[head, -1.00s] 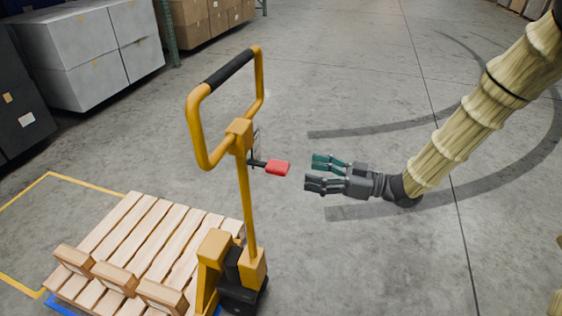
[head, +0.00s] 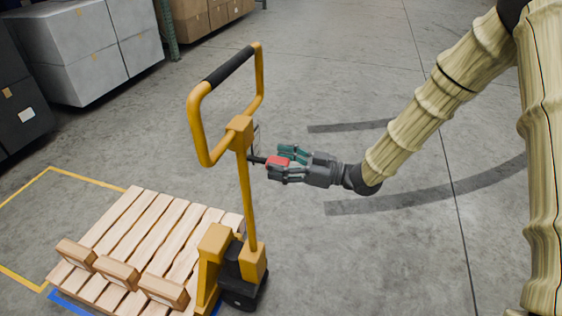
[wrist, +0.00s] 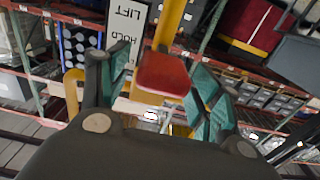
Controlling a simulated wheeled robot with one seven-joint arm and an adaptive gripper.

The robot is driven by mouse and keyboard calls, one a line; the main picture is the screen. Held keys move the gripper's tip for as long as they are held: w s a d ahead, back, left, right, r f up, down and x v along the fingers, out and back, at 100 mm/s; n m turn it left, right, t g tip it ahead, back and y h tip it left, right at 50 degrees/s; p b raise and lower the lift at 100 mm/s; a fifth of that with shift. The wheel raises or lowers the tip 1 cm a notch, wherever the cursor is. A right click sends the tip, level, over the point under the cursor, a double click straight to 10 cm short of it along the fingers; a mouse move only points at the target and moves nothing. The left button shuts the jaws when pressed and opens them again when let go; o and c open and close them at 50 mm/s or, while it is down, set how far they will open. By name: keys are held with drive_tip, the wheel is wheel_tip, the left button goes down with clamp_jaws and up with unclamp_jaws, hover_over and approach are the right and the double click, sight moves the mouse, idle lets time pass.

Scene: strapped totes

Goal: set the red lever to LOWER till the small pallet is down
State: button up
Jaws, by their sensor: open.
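The red lever (head: 278,161) sticks out to the right from the yellow pallet jack's upright post (head: 246,195), below its looped handle. My gripper (head: 289,163) is open around the lever's red end, with a finger on either side. In the wrist view the red lever end (wrist: 164,74) lies between the two teal-padded fingers; I cannot tell whether they touch it. A white label plate (wrist: 124,35) beside the post shows LIFT and HOLD; the rest of it is hidden. The small wooden pallet (head: 150,235) sits on the jack at lower left; its height off the floor is unclear.
A yellow floor outline (head: 95,179) and a blue strip (head: 75,304) show by the pallet. Wrapped grey boxes (head: 90,50) stand at upper left, with brown cartons (head: 200,18) beyond. The floor right of the jack is clear apart from dark curved marks.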

sight(277, 160)
clamp_jaws()
drive_tip(key=shift+a+r+h+p, duration=0.1)
drive_tip(key=shift+r+h+p, duration=0.55)
drive_tip(key=shift+p, duration=0.6)
drive_tip(key=r+h+p, duration=0.1)
drive_tip(key=p, duration=0.1)
drive_tip(key=r+g+h+p, duration=0.1)
drive_tip(key=p, duration=0.1)
drive_tip(key=shift+w+a+p, duration=0.1)
drive_tip(key=shift+a+p, duration=0.2)
drive_tip(key=shift+p, duration=0.1)
drive_tip(key=shift+w+a+r+p, duration=0.15)
drive_tip(key=shift+a+r+p, duration=0.05)
drive_tip(key=shift+r+p, duration=0.1)
unclamp_jaws()
drive_tip(key=shift+a, duration=0.1)
drive_tip(key=shift+f, duration=0.1)
drive_tip(key=v, duration=1.2)
drive_tip(key=shift+r, duration=0.2)
